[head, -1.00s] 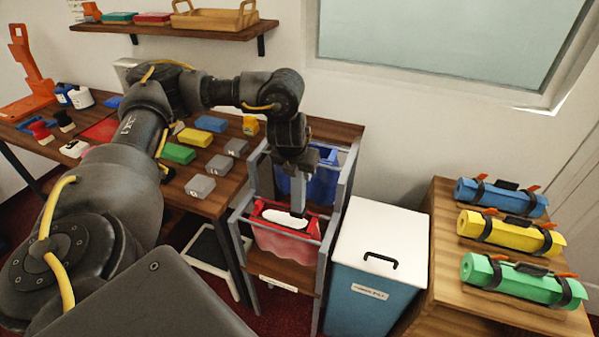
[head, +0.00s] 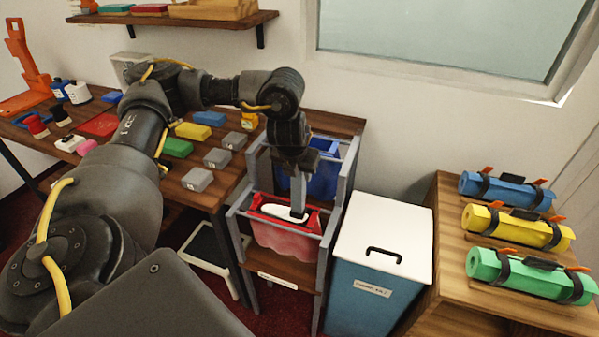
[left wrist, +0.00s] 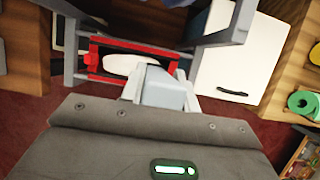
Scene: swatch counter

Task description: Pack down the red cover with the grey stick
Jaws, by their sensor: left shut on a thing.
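The red cover (head: 284,238) hangs in a grey rack, its red rim open at the top. A white mass (head: 272,211) shows inside it. My left gripper (head: 296,160) is above the cover and shut on the grey stick (head: 298,188), which points down. The stick's lower end is at the white mass, towards the right of the opening; I cannot tell how hard it presses. In the left wrist view the stick (left wrist: 167,92) hides part of the red cover (left wrist: 93,60) and the white mass (left wrist: 128,65). My right gripper is not in view.
A blue cover (head: 325,178) hangs behind the red one. A lidded bin (head: 355,235) stands close to the rack's right. Coloured and grey blocks (head: 196,180) lie on the table at left. Rolled mats (head: 512,226) lie on a wooden cabinet at right.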

